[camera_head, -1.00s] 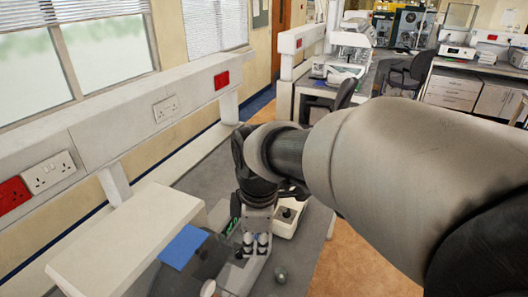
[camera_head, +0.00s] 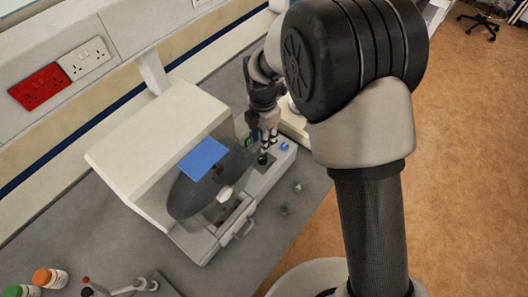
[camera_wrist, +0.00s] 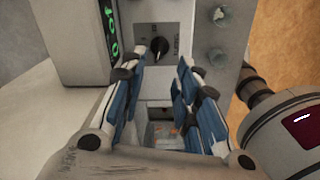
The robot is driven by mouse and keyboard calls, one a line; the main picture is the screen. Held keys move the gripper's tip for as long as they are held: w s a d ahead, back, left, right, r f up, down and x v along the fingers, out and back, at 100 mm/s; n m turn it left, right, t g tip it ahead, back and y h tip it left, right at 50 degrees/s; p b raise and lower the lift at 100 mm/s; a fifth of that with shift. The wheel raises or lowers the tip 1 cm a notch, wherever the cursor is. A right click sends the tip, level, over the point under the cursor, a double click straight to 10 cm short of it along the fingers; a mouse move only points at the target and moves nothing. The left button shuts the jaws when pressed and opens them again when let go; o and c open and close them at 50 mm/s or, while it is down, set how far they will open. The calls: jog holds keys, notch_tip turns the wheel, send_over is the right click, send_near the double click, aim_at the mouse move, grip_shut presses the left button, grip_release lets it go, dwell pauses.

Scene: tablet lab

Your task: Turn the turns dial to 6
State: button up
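The dial (camera_wrist: 158,46) is a black knob on a pale panel with small markings around it, too small to read. In the wrist view it lies just beyond and between my fingertips. My gripper (camera_wrist: 161,66) is open, its blue-padded fingers on either side, with a gap between them; I cannot tell whether they touch the knob. In the head view my gripper (camera_head: 266,142) points down over the control end of the white machine (camera_head: 150,135), which has a dark drum and a blue panel (camera_head: 203,159). Green digits on a display (camera_wrist: 111,28) show left of the dial, unreadable.
Small greyish items (camera_head: 284,209) stand on the grey bench beside the machine. Orange- and green-capped bottles (camera_head: 45,278) are at lower left. A grey unit with a dark red window (camera_wrist: 305,125) is at right in the wrist view.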

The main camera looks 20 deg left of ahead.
aim_at(263, 157)
notch_tip(263, 157, down, 9)
jog(key=shift+f, duration=0.1)
jog(key=shift+c, duration=0.3)
grip_shut()
dwell(0.4)
